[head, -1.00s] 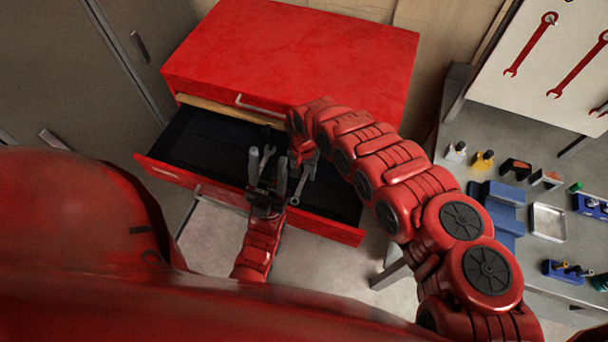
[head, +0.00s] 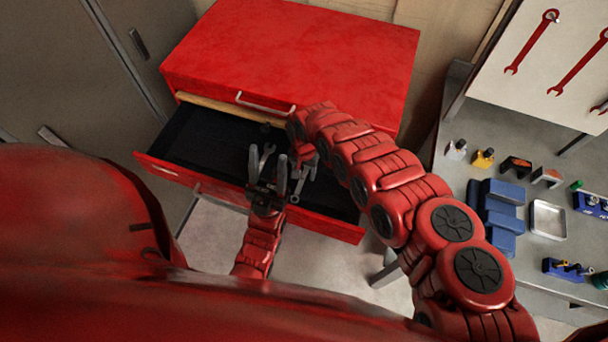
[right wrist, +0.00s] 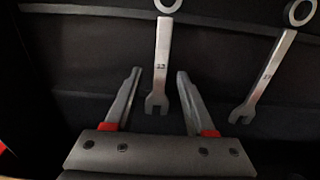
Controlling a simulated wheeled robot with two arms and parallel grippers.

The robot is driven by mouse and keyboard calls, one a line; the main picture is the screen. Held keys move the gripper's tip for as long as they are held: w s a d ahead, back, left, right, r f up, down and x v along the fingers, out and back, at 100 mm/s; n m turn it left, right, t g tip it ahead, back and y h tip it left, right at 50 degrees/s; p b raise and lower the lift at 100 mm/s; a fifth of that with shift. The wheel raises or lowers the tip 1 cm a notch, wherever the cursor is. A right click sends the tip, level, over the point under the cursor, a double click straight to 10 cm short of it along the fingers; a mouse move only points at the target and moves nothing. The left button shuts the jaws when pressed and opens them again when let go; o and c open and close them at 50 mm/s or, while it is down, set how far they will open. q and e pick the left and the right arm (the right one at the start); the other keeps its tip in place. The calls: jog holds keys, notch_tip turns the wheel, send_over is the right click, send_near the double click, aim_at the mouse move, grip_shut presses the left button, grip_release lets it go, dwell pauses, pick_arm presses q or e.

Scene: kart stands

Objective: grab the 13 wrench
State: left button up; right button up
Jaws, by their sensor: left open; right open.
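The 13 wrench (right wrist: 161,65) lies on the dark drawer floor, its open end toward my right gripper and its ring end at the top edge of the right wrist view. My right gripper (right wrist: 159,72) is open, with one finger on each side of the wrench and a gap on both sides. In the head view this wrench (head: 297,190) shows partly, beside my right arm, which hides much of that gripper. My left gripper (head: 268,157) is open and empty over the drawer, left of the right one.
A second wrench, seemingly marked 17 (right wrist: 266,72), lies to the right in the right wrist view. The open drawer (head: 190,140) belongs to a red cabinet (head: 290,55). A grey bench (head: 480,150) with blue blocks and a tray (head: 548,220) stands at right.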

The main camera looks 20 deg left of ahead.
jog(key=shift+c, duration=0.2)
grip_shut()
dwell(0.4)
